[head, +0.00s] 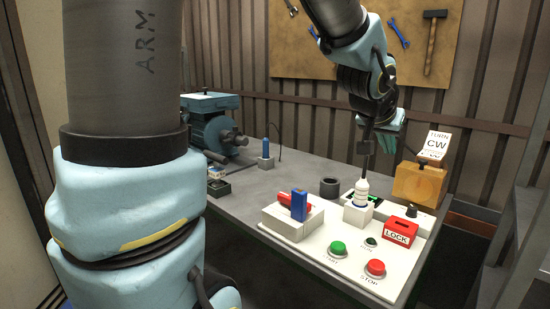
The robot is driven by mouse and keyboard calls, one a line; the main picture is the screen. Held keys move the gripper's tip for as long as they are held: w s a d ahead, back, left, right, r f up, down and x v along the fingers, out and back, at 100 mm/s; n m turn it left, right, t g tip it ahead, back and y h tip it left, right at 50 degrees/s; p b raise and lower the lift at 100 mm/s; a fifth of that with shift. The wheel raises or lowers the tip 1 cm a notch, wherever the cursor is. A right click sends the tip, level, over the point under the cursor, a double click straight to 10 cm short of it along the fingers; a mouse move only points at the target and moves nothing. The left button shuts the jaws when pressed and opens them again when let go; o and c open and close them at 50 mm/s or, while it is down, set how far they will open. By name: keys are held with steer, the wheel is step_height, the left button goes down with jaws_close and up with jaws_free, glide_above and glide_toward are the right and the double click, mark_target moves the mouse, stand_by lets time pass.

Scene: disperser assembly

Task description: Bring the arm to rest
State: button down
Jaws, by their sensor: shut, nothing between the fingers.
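My arm reaches in from the top of the head view and hangs over the right part of the grey workbench (262,215). My gripper (366,150) points down and is shut with nothing in it. It is just above a white, bottle-shaped part (361,190) with a blue ring near its base, which stands upright on a white block (357,216). A small gap seems to separate the gripper from this part, though the exact distance is hard to tell.
A white panel (330,262) holds a green button (337,249), a red button (375,268), a red LOCK box (398,234) and a red-and-blue part (299,206). A wooden block (419,184) bears a TURN CW sign (436,145). A blue machine (212,125) stands at the back left.

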steer(key=s+a+f+n+g+y, duration=0.1)
steer(key=a+f, duration=0.4)
steer(key=a, duration=0.5)
steer(key=s+a+f+n+g+y, duration=0.2)
steer(key=a+f, duration=0.3)
steer(key=a, duration=0.5)
steer(key=s+a+f+n+g+y, duration=0.2)
steer(key=a+f, duration=0.4)
steer(key=a, duration=0.5)
steer(key=shift+s+n+y, duration=0.5)
steer(key=shift+s+n, duration=0.15)
steer(key=shift+n, duration=0.45)
